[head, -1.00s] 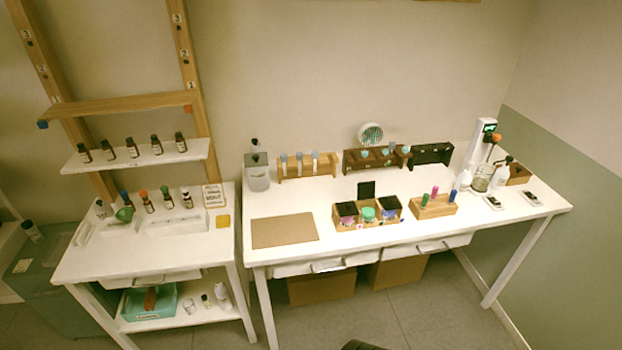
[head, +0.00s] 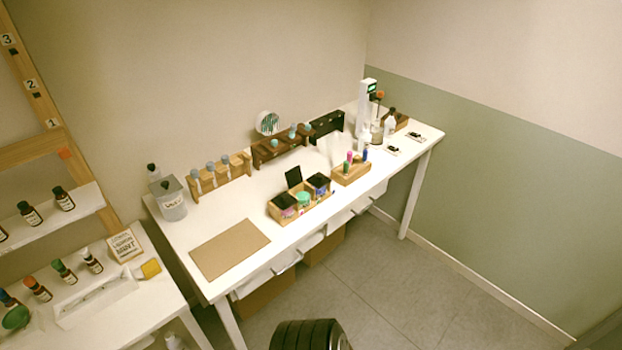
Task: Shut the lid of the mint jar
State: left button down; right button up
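A wooden box (head: 272,212) on the long white table holds three small jars. The middle jar (head: 303,199) has green at its top, and a black lid (head: 293,177) stands upright behind it, open. The left jar (head: 284,202) is pinkish and the right jar (head: 319,184) bluish-purple; both have flat black tops that look shut. The labels are too small to read, so I cannot confirm which is mint. Neither of my grippers is in view.
A brown mat (head: 230,248) lies left of the box, and a wooden block (head: 351,173) with coloured bottles stands right of it. Racks (head: 219,175) line the back. A black ribbed object (head: 310,335) sits at the bottom edge.

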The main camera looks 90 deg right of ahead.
aim_at(294, 176)
jog(key=z, duration=2.1)
